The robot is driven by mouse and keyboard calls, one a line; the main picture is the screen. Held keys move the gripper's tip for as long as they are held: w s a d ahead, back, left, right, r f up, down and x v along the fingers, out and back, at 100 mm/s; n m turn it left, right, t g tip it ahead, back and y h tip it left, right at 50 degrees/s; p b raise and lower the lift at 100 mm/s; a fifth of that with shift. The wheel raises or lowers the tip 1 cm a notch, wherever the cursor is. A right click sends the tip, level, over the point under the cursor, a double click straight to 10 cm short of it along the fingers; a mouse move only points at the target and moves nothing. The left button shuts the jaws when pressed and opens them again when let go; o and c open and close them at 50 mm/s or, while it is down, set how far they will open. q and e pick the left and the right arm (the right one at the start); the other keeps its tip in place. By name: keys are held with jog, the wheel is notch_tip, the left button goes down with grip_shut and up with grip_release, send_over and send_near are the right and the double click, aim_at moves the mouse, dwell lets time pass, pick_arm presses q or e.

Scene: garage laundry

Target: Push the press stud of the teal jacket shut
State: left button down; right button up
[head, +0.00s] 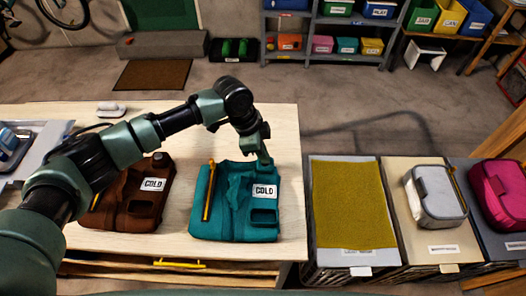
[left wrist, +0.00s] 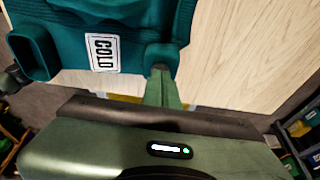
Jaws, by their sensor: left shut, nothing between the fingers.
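The teal jacket (head: 232,228) lies folded on the light wooden table, with a white COLD label (head: 265,191) and a dark-rimmed pocket below it. A yellow-orange strip (head: 208,192) runs along its left side. My left gripper (head: 264,160) is shut and empty, pointing down at the jacket's upper right corner. In the left wrist view its fingertips (left wrist: 161,72) meet or nearly meet a rounded teal bump (left wrist: 162,55) on the jacket (left wrist: 130,15). I cannot tell whether this bump is the press stud, nor whether it is shut. My right gripper is not in view.
A brown jacket (head: 133,208) with a COLD label lies left of the teal one, partly behind my left arm. Bare tabletop (head: 285,130) lies beyond and to the right. Bins with an olive cloth (head: 350,205), a grey bag (head: 436,197) and a pink bag (head: 500,190) stand right.

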pick_arm(q)
notch_tip(320, 180, up, 4)
jog(key=p, duration=0.4)
jog(key=shift+s+r+p, duration=0.1)
jog(key=shift+r+p, duration=0.15)
jog(key=shift+p, duration=0.15)
jog(key=shift+a+r+b, duration=0.25)
jog(key=shift+a+b, duration=0.1)
jog(key=shift+b, duration=0.55)
jog(key=b+v, duration=0.2)
jog(key=v, duration=0.6)
jog(key=shift+r, duration=0.45)
